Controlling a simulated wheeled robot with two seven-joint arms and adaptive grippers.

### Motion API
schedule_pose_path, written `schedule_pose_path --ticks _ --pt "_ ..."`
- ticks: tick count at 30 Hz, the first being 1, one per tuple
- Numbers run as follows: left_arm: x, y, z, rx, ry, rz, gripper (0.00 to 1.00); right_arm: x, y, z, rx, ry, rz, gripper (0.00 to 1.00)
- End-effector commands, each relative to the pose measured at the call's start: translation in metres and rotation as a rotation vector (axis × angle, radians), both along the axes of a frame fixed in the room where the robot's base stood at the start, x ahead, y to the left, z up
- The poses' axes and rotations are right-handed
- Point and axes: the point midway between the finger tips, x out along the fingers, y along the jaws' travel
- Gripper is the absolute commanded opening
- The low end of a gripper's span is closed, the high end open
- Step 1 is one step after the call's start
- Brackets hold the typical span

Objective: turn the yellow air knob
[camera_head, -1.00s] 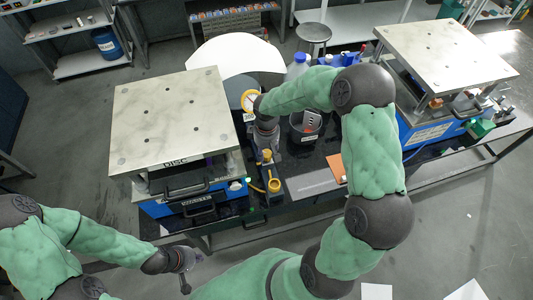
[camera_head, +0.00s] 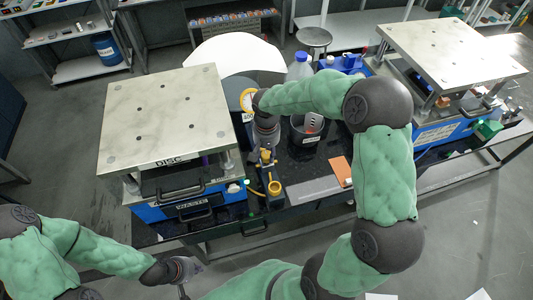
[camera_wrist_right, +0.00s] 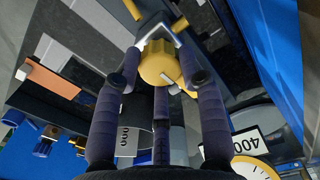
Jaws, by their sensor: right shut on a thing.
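The yellow air knob (camera_wrist_right: 160,64) sits between the fingertips of my right gripper (camera_wrist_right: 163,75) in the right wrist view, and the fingers close around it. In the head view my right gripper (camera_head: 266,145) reaches down at the front edge of the bench, beside the left press. A yellow part (camera_head: 266,158) shows just below it, and the fingers hide much of the contact. My left gripper (camera_head: 184,280) hangs low at the bottom, apart from the bench. Its fingers are too small and dark to read.
The left press has a pale top plate (camera_head: 165,117) and a blue base. A yellow cup-shaped part (camera_head: 274,188) stands just below the knob. A black pot (camera_head: 306,137) and an orange sheet (camera_head: 340,171) lie to the right. A yellow-rimmed gauge (camera_wrist_right: 254,168) shows at the wrist view's lower right.

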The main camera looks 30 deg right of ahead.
Motion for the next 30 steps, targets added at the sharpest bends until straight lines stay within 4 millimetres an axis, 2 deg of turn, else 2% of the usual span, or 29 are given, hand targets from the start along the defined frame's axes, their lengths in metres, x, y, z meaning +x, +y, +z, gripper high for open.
schedule_pose_path --ticks 19,20,22,30 --pt "0.0001 0.0 -0.0032 0.0 0.0 0.0 0.0 -0.0008 0.0007 -0.0009 0.001 0.003 -0.054 0.08" --pt "0.0001 0.0 -0.0032 0.0 0.0 0.0 0.0 -0.0008 0.0007 -0.0009 0.001 0.003 -0.054 0.43" --pt "0.0 0.0 -0.0032 0.0 0.0 0.0 0.0 -0.0008 0.0007 -0.0009 0.001 0.003 -0.054 0.63" --pt "0.0001 0.0 -0.0032 0.0 0.0 0.0 0.0 -0.0003 0.0002 -0.0003 0.0 0.001 -0.054 0.64"
